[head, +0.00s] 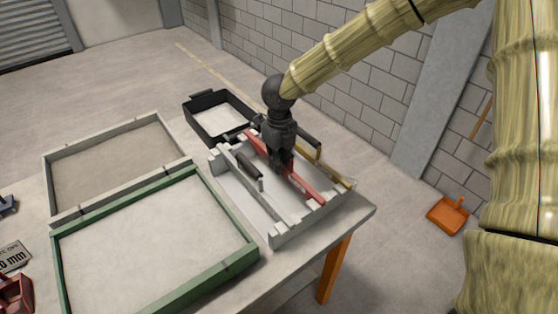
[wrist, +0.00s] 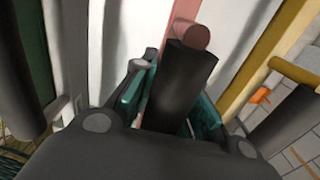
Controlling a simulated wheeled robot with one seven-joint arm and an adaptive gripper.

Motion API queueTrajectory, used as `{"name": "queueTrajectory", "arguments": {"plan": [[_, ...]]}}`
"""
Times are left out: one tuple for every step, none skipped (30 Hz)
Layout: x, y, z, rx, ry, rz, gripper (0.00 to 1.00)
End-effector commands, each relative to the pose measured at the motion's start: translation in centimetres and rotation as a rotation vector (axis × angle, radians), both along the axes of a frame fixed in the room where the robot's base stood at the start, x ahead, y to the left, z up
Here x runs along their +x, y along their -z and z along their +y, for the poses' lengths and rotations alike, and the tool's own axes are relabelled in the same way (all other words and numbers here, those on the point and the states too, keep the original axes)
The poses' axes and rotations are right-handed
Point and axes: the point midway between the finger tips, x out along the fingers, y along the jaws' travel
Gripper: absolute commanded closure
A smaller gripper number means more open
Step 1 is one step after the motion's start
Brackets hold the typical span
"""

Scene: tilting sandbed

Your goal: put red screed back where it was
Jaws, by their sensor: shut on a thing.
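The red screed (head: 304,189) is a long red bar with a dark cylindrical handle (wrist: 178,85). It lies lengthwise at the white notched rack (head: 290,229), between a grey screed (head: 266,204) on the left and a yellow screed (head: 337,178) on the right. I cannot tell whether its ends are fully seated in the notches. My gripper (head: 280,165) points down over the rack's middle. In the wrist view, my gripper (wrist: 172,98) is shut on the dark handle of the red screed, which hides part of the bar.
A green-framed sandbed (head: 160,300) and a grey-framed one (head: 118,133) lie left of the rack. A black tray (head: 189,121) stands behind it. The table's right edge is close to the rack. An orange dustpan (head: 447,216) is on the floor.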

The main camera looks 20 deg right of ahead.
Motion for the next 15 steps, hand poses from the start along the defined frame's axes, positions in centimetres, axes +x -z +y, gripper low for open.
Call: {"name": "queueTrajectory", "arguments": {"plan": [[0.06,-0.08,0.01,0.001,0.0,-0.002,1.0],[0.06,-0.09,0.01,0.001,0.0,-0.002,1.0],[0.06,-0.1,0.01,0.001,0.0,-0.002,1.0],[0.05,-0.1,0.01,0.001,0.0,-0.002,1.0],[0.05,-0.1,0.01,0.001,0.0,-0.002,1.0],[0.05,-0.08,0.02,0.001,0.0,-0.002,1.0],[0.05,-0.05,0.02,0.0,0.0,-0.001,1.0],[0.05,0.0,0.02,0.0,0.0,-0.001,1.0],[0.05,0.08,0.02,0.0,0.0,-0.001,1.0],[0.05,0.15,0.02,0.0,0.0,-0.001,1.0],[0.05,0.22,0.02,0.0,0.0,-0.001,1.0],[0.05,0.31,0.02,0.0,0.0,-0.001,1.0],[0.05,0.37,0.02,0.0,0.0,-0.001,1.0],[0.04,0.44,0.02,0.0,0.0,-0.001,1.0],[0.04,0.54,0.02,0.0,0.0,0.0,1.0]]}}
